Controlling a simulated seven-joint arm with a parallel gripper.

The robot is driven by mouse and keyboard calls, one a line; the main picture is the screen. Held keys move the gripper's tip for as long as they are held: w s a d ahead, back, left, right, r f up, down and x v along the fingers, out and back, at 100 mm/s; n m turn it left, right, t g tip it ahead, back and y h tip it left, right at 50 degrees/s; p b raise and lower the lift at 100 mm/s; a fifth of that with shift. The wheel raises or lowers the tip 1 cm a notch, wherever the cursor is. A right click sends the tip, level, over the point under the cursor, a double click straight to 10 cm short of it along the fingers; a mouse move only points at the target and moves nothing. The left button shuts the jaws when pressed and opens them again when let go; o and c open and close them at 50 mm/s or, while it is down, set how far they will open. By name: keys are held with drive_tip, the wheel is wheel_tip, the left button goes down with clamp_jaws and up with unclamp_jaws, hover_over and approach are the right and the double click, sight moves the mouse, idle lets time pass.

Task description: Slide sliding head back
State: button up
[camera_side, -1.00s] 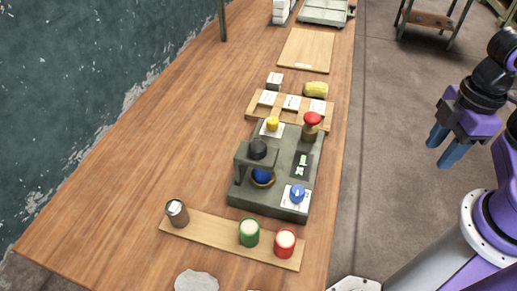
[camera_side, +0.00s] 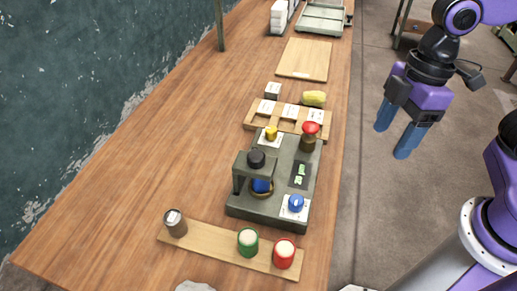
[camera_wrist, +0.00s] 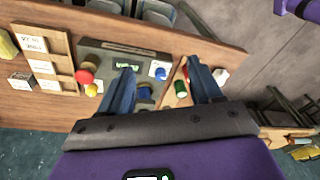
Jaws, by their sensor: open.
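A dark green machine (camera_side: 273,205) stands on the wooden table and also shows in the wrist view (camera_wrist: 100,46). Its raised bracket with a black knob (camera_side: 256,159), which looks like the sliding head, is at its left front, over a blue part (camera_side: 261,185). A red-topped knob (camera_side: 310,128) and a yellow knob (camera_side: 270,132) are at its far end. A blue knob (camera_side: 296,203) on a white plate is at its near right. My gripper (camera_side: 393,141) is open and empty, right of the table and apart from the machine. Its blue fingers (camera_wrist: 160,64) partly hide the machine in the wrist view.
A wooden board (camera_side: 220,247) in front holds a dark cup (camera_side: 175,222), a green cup (camera_side: 248,241) and a red cup (camera_side: 284,252). Behind the machine is a wooden tray (camera_side: 257,122) with white cards and a yellow object (camera_side: 314,98). The table's left side is clear.

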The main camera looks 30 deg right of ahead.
sight(257, 154)
drive_tip(key=w+a+r+n+y, duration=0.1)
drive_tip(key=w+a+r+n, duration=0.15)
drive_tip(key=w+a, duration=0.4)
drive_tip(key=w+a+r+n+y, duration=0.1)
drive_tip(key=w+a+r+y, duration=0.1)
drive_tip(key=w+a+r, duration=0.45)
drive_tip(key=x, duration=0.6)
drive_tip(key=w+d+x, duration=0.1)
drive_tip(key=x, duration=0.5)
drive_tip(key=w+d+f+x, duration=0.1)
drive_tip(key=x, duration=0.5)
drive_tip(key=shift+w+a+f, duration=0.1)
drive_tip(key=shift+a+f, duration=0.1)
drive_tip(key=shift+f, duration=0.1)
